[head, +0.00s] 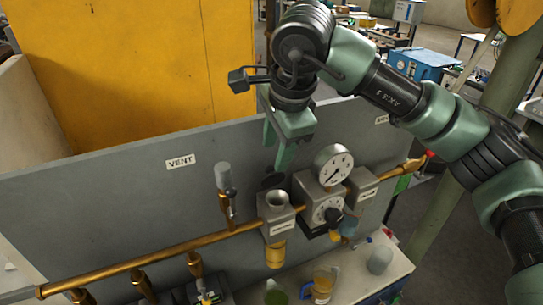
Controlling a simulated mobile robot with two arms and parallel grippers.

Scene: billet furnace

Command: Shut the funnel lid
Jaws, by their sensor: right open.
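The metal funnel (278,199) sits on a small grey labelled block on the brass pipe, its round mouth showing. A dark round piece (271,181), which looks like the funnel lid, stands raised just behind the mouth, so the funnel is uncovered. My right gripper (279,156) is open and points down, just above the lid. A small gap seems to lie between its fingers and the lid, but I cannot tell whether they touch. My left gripper is not in view.
A round pressure gauge (333,165) and a dial box (325,207) stand close right of the funnel. A vertical valve fitting (226,190) rises on the left. The grey panel (130,205) stands behind. Jars and a cup (380,259) stand on the shelf below.

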